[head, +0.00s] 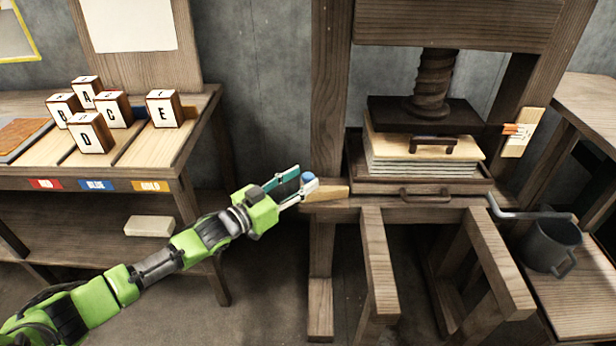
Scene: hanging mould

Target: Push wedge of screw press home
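The screw press stands at the centre right, with a dark wooden screw (432,82) above a dark pressing plate (425,113). A pale wooden wedge (328,192) sticks out to the left at the press's left post, level with the bed. A blue knob (309,177) shows at the wedge's outer end. My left gripper (308,175) is beside that end, its fingers apart with the knob between or just beyond their tips. I cannot tell whether they touch it. The fingers partly hide the wedge's outer end. My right gripper is out of view.
A stack of sheets and boards (420,157) lies under the plate. A left bench (180,150) carries several lettered blocks. A grey bucket (550,246) stands at the right near a metal crank or spout (525,215). The space between bench and press is free apart from my arm.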

